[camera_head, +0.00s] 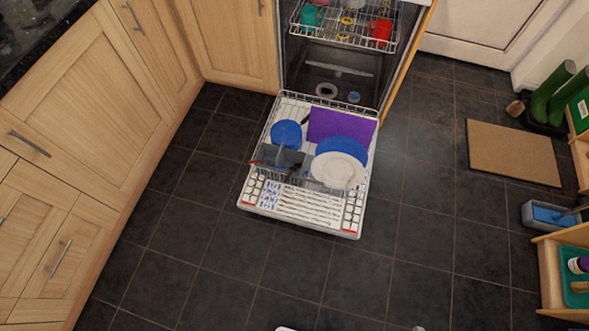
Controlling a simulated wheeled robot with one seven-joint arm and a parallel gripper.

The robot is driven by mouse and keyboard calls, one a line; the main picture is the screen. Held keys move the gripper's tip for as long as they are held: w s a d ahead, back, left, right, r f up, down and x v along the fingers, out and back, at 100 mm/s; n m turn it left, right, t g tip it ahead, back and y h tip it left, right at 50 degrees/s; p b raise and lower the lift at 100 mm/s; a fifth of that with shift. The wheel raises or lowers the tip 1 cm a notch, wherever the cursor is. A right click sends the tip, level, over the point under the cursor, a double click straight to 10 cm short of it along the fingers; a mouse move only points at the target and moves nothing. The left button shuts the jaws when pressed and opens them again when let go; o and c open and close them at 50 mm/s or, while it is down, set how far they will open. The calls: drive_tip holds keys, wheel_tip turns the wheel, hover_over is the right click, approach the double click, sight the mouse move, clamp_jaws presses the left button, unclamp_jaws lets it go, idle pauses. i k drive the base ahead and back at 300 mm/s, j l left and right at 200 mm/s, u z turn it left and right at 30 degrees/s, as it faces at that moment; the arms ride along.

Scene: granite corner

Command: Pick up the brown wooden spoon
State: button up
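In the head view, a grey cutlery basket (270,154) stands in the lower rack of the open dishwasher. A thin dark brown utensil (295,170) leans at its right side. It may be the wooden spoon, but it is too small to tell. A thin red-tipped item (256,162) sticks out at the basket's left. My gripper is not in view; only small pale parts, perhaps my own, show at the bottom edge.
The dishwasher door (300,212) lies open over the dark tiled floor. A purple board (342,125), blue dishes (286,133) and a white plate (337,171) fill the rack. Wooden cabinets (95,85) stand left; a brown mat (513,152) lies right. The front floor is clear.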

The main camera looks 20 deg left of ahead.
sight(297, 166)
drive_tip(key=i+j, duration=0.1)
drive_tip(key=j, duration=0.4)
drive_tip(key=i+j, duration=0.1)
drive_tip(key=j, duration=0.45)
drive_tip(key=i+j, duration=0.1)
drive_tip(key=j, duration=0.4)
drive_tip(key=i+j, duration=0.1)
drive_tip(key=j, duration=0.4)
drive_tip(key=i+j, duration=0.1)
drive_tip(key=j, duration=0.45)
drive_tip(key=i+j, duration=0.1)
drive_tip(key=j, duration=0.4)
drive_tip(key=z, duration=0.05)
